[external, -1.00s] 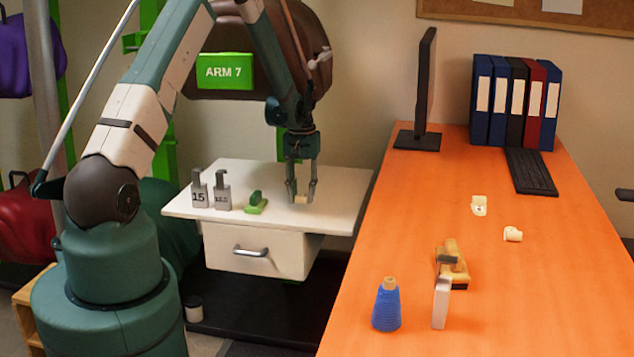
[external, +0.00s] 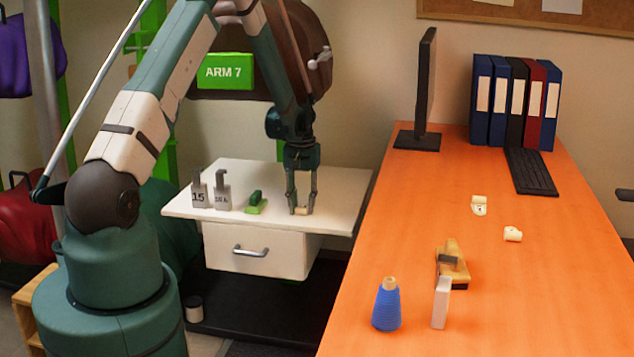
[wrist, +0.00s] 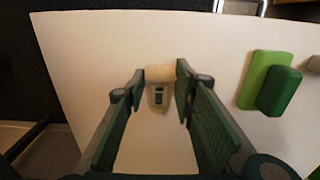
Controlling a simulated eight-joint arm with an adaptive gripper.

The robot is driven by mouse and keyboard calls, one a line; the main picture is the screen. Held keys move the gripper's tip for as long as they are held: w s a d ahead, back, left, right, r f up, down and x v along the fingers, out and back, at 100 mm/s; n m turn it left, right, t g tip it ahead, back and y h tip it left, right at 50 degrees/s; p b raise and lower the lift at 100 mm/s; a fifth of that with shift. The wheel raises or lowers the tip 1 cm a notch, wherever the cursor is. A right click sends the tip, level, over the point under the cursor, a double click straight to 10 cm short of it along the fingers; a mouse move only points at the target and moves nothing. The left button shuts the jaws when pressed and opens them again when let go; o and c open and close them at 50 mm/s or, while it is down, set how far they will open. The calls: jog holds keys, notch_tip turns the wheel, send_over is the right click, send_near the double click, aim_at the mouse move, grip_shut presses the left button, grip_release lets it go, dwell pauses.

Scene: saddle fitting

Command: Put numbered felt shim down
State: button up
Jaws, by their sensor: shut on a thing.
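A small cream felt shim (external: 299,211) is between the fingertips of my gripper (external: 301,206), low over the white drawer-unit top (external: 345,185). It looks at or very near the surface; I cannot tell whether it touches. In the wrist view the shim (wrist: 158,96) has a dark mark too small to read, and the green-padded fingers of my gripper (wrist: 160,74) stand on either side of it. Two similar cream pieces lie on the orange desk, one with a dark mark (external: 479,206) and one further right (external: 513,234).
A green block on a lighter green pad (external: 256,204) is left of my gripper. Two grey numbered pieces stand further left, one marked 15 (external: 199,196). On the orange desk (external: 570,290) stand a blue thread cone (external: 386,308), a yellow-brown tool (external: 453,265) and a white block (external: 441,303).

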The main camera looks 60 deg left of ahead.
jog(key=o, duration=1)
jog(key=shift+c, duration=0.2)
notch_tip(320, 180, up, 12)
jog(key=p, duration=0.2)
jog(key=shift+p, duration=0.35)
jog(key=shift+r, duration=0.1)
